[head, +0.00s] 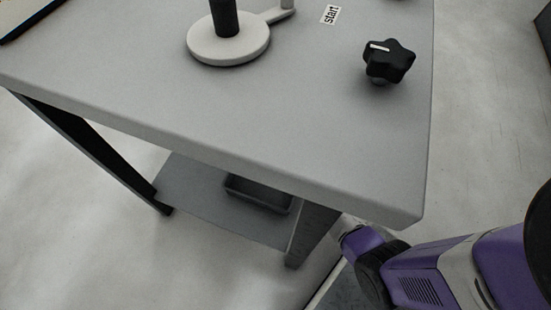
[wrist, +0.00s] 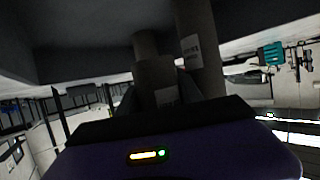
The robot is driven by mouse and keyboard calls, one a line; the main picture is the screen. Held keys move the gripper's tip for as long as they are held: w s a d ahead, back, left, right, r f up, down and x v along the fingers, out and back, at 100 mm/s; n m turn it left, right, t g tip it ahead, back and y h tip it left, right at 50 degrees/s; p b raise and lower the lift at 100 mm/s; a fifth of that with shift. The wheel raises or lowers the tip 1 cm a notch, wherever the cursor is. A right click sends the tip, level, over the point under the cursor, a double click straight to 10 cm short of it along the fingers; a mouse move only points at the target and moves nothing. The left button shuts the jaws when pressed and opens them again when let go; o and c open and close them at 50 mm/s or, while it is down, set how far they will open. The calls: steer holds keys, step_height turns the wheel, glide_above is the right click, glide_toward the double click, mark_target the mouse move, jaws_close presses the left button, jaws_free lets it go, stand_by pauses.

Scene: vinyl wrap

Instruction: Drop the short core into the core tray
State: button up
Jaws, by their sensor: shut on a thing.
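In the wrist view, a dark grey-brown cylinder (wrist: 156,72), which looks like the short core, stands between the fingers of my gripper (wrist: 156,98). My gripper is shut on it. The picture is dark there, so the core's far end is hard to make out. In the head view, a dark open tray (head: 256,202), which looks like the core tray, sits on the low shelf under the table. My purple arm reaches in at the lower right, but the gripper itself is hidden behind the table. The tray does not show clearly in the wrist view.
A taller cylinder with a pale label (wrist: 207,55) stands close beside the held one. The grey tabletop (head: 200,115) overhangs the low shelf (head: 190,194). On top are a white disc (head: 228,50) with a dark post, a "start" label and a black knob (head: 388,62).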

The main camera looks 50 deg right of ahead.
steer(key=o, duration=1.4)
steer(key=shift+o, duration=0.2)
steer(key=shift+f, duration=0.1)
steer(key=p+v, duration=0.2)
steer(key=v, duration=0.6)
